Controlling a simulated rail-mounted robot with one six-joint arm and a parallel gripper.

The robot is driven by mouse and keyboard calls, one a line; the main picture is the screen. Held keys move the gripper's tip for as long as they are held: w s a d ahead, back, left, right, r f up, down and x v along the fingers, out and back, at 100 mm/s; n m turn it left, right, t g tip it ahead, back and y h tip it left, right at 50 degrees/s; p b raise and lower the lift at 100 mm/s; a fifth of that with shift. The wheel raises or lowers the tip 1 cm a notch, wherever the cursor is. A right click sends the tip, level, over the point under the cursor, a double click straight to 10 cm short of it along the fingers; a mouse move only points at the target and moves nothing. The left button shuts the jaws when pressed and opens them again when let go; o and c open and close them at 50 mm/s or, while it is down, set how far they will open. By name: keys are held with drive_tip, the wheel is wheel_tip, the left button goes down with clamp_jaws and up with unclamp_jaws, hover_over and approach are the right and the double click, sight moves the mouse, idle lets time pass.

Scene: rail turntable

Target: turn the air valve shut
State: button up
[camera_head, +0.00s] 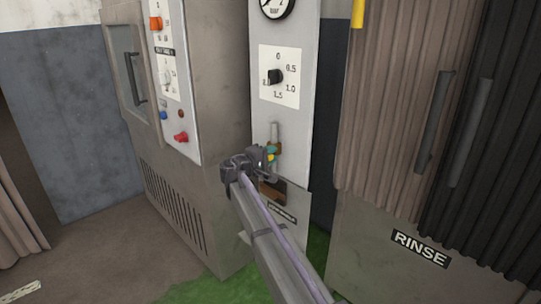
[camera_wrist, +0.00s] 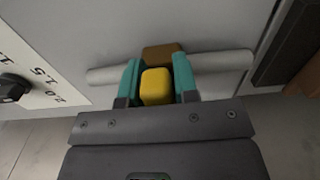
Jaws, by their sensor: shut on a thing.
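The air valve sits on a grey vertical pipe (camera_head: 275,131) on the pale panel below the dial. In the wrist view the pipe (camera_wrist: 218,65) runs sideways, with the brown valve body (camera_wrist: 163,52) at its middle. The yellow valve handle (camera_wrist: 156,88) is between the two teal fingers of my gripper (camera_wrist: 158,78), which are shut on it from both sides. In the head view my gripper (camera_head: 268,155) is at the valve and hides most of it. I cannot tell the handle's exact angle to the pipe.
A gauge (camera_head: 275,4) and a black dial knob (camera_head: 275,76) are above the valve. A grey cabinet with buttons (camera_head: 180,137) stands to the left. A ribbed curtain (camera_head: 385,120) and a RINSE sign (camera_head: 420,248) are to the right.

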idle(0.5)
drive_tip(key=o, duration=0.8)
drive_tip(key=shift+a, duration=0.1)
drive_tip(key=shift+o, duration=0.2)
drive_tip(key=v, duration=1)
drive_tip(key=shift+s+a, duration=0.25)
